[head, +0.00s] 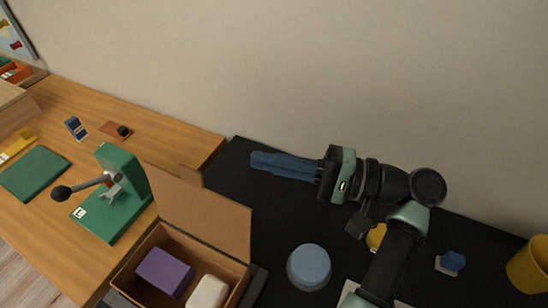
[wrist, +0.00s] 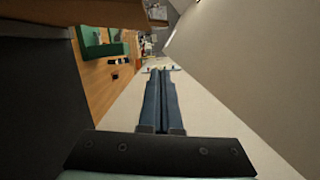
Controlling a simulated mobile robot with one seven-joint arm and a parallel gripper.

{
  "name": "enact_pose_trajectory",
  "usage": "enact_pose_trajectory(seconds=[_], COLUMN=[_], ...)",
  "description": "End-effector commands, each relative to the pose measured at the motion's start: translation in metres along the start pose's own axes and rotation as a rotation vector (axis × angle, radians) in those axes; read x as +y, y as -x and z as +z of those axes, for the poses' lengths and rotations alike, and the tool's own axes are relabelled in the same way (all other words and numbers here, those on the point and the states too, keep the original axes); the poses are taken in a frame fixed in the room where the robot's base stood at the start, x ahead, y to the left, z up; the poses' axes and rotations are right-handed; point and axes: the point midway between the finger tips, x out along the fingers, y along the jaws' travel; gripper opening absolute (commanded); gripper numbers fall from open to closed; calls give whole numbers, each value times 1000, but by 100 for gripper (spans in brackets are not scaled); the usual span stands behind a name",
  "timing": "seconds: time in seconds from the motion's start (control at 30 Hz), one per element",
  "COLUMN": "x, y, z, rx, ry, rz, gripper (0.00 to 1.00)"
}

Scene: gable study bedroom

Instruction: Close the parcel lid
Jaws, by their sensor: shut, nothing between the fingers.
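The parcel is a brown cardboard box (head: 186,240) at the bottom of the head view, holding a purple block (head: 164,272) and a white rounded item (head: 208,292). Its lid (head: 203,210) stands raised at the far side of the box, so the box is open. My gripper (head: 254,162) has long blue fingers and is shut and empty. It hovers beyond and to the right of the lid, near the wall, apart from it. In the wrist view my shut fingers (wrist: 160,72) point along the wall; a brown edge, perhaps the lid, shows at top left.
A green lever press (head: 118,198) stands on the wooden desk left of the box. A blue round-topped thing (head: 309,265) is right of the box on the black surface. A yellow cup (head: 530,264) is far right. The wall (head: 330,80) is close behind my gripper.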

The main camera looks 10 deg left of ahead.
Motion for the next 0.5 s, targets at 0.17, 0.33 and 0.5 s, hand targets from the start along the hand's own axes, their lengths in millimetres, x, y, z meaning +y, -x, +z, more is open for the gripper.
enact_pose_trajectory(seconds=[0.17, 0.33, 0.5], x=[0, -1, 0], y=[-42, -66, -70], z=[1, 9, 28], rx=[-4, 2, 2], ry=[0, 2, 2], rz=[2, 1, 2], gripper=[0, 0, 0])
